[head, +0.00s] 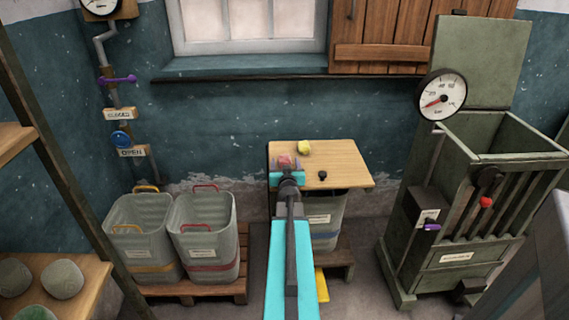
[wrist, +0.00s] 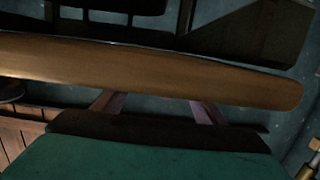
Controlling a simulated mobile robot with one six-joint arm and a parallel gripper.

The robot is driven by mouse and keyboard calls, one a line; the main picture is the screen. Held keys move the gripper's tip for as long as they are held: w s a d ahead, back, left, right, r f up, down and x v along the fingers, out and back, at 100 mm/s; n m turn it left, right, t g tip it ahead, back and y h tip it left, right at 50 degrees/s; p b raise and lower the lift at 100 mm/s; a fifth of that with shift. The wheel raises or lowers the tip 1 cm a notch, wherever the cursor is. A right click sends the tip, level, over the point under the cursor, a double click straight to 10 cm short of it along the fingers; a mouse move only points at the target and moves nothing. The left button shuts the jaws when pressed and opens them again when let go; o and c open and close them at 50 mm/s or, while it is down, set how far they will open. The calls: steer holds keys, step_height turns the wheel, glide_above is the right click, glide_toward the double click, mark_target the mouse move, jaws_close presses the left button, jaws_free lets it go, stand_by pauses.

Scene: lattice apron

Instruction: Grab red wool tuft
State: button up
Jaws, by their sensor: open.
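The red wool tuft (head: 286,160) is a small pinkish-red lump on the left part of a wooden tabletop (head: 345,165), near its left edge. My gripper (head: 286,167) is at the tuft in the head view, with its fingers open and one showing on each side of it. I cannot tell whether the fingers touch the tuft or how high they are. In the wrist view, my open fingers (wrist: 156,107) reach toward a long brown wooden board edge (wrist: 150,72). No tuft shows in that view.
A yellow tuft (head: 304,147) lies just behind and right of the red one. Grey bins (head: 205,238) stand left, and a green slatted machine (head: 470,210) with a dial stands right.

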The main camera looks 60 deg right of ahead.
steer(key=shift+c, duration=0.2)
steer(key=c, duration=1.1)
steer(key=shift+o, duration=0.2)
steer(key=shift+r, duration=0.1)
steer(key=shift+r+p, duration=1.05)
steer(key=shift+r, duration=0.3)
steer(key=s+a+p, duration=0.1)
steer(key=s, duration=0.2)
steer(key=s+a+r+p, duration=0.1)
steer(key=s+a+p, duration=0.1)
steer(key=s, duration=0.1)
steer(key=s+a+r+p, duration=0.1)
steer(key=s+p, duration=0.1)
steer(key=s, duration=0.1)
steer(key=shift+s+a, duration=0.25)
steer(key=s+p, duration=0.1)
steer(key=p, duration=0.2)
steer(key=s+a+p, duration=0.1)
steer(key=p, duration=0.2)
steer(key=shift+s+r, duration=0.1)
steer(key=shift+s, duration=0.2)
steer(key=shift+s+a+p, duration=0.3)
steer(key=shift+s+p, duration=0.3)
steer(key=shift+p, duration=0.1)
steer(key=shift+s+a+p, duration=0.3)
steer(key=shift+s+p, duration=0.3)
steer(key=shift+p, duration=0.1)
